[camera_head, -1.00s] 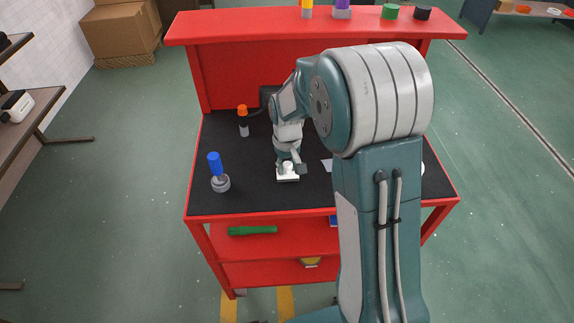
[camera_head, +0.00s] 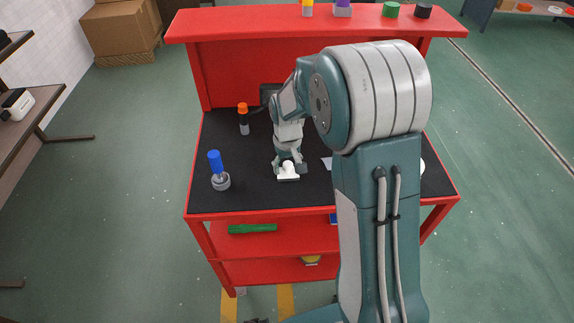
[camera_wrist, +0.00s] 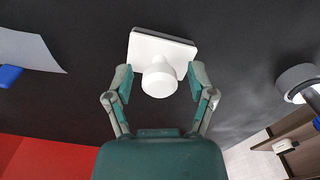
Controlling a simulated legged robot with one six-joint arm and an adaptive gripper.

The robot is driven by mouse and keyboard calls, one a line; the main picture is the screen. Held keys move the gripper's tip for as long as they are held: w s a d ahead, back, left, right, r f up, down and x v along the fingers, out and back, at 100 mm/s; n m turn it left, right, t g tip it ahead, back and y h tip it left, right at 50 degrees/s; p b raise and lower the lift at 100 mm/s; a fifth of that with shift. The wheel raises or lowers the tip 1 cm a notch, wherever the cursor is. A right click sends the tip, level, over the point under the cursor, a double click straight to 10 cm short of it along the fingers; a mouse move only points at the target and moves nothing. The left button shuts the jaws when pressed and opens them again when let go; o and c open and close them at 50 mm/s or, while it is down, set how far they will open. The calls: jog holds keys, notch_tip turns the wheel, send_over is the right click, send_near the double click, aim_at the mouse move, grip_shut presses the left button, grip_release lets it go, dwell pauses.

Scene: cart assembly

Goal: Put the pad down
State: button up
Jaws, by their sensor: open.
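The pad is a white square plate with a round white knob. It rests on the black top of the red cart (camera_head: 235,197), near the front edge; the pad (camera_head: 288,178) shows just below my gripper (camera_head: 289,163). In the wrist view the pad (camera_wrist: 150,46) lies flat on the black surface with its knob toward the camera. My gripper (camera_wrist: 158,84) is open there, with one finger on each side of the knob and a visible gap on both sides.
A blue-handled tool (camera_head: 216,162) stands in a grey round base to the left. An orange-capped piece (camera_head: 243,118) stands behind it. A white sheet (camera_head: 326,163) lies right of the pad, partly behind my arm. A green item (camera_head: 252,228) lies on the shelf below.

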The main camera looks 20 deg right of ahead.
aim_at(289, 164)
jog(key=r, duration=1.1)
jog(key=shift+s+d, duration=0.15)
jog(key=shift+d, duration=0.05)
jog(key=shift+s, duration=0.1)
